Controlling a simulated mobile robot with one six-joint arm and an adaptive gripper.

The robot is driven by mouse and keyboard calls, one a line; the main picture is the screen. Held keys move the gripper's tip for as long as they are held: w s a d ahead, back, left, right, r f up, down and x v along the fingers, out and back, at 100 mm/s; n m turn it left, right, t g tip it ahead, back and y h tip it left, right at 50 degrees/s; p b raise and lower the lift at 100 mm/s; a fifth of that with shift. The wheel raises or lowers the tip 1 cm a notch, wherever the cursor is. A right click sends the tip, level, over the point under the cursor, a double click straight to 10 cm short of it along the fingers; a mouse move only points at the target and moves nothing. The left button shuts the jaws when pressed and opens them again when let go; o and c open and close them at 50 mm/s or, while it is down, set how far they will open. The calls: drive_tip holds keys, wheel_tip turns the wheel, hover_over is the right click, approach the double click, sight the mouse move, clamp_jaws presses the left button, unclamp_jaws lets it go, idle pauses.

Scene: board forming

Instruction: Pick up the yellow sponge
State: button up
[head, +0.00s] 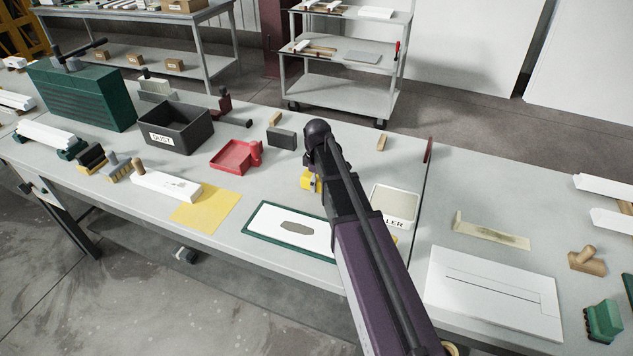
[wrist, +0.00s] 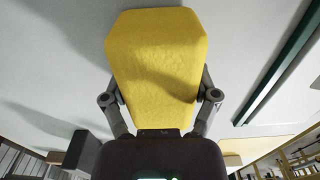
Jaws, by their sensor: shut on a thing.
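The yellow sponge (wrist: 157,60) fills the upper middle of the wrist view, with a finger of my gripper (wrist: 160,97) on each side of it. My gripper is shut on the sponge. In the head view only a small yellow part of the sponge (head: 308,182) shows to the left of my dark arm, which hides the rest of it and most of my gripper. I cannot tell whether the sponge touches the grey bench top.
A white panel on a green board (head: 262,238) lies in front. A pale labelled container (head: 397,202) stands right of my arm. A red dustpan (head: 232,157), a grey block (head: 282,138) and a dark DUST bin (head: 178,130) are to the left. A yellow sheet (head: 207,208) lies near the front edge.

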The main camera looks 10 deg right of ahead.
drive_tip(key=shift+r+p, duration=1.55)
drive_tip(key=shift+r, duration=0.15)
drive_tip(key=s+a, duration=0.1)
drive_tip(key=s, duration=0.4)
drive_tip(key=s+r+p, duration=0.1)
drive_tip(key=s, duration=0.4)
drive_tip(key=s+a, duration=0.1)
drive_tip(key=s, duration=0.5)
drive_tip(key=shift+a+r, duration=0.15)
drive_tip(key=shift+a, duration=0.15)
drive_tip(key=shift+w, duration=0.1)
drive_tip(key=o, duration=0.6)
drive_tip(key=c, duration=0.5)
drive_tip(key=shift+s, duration=0.2)
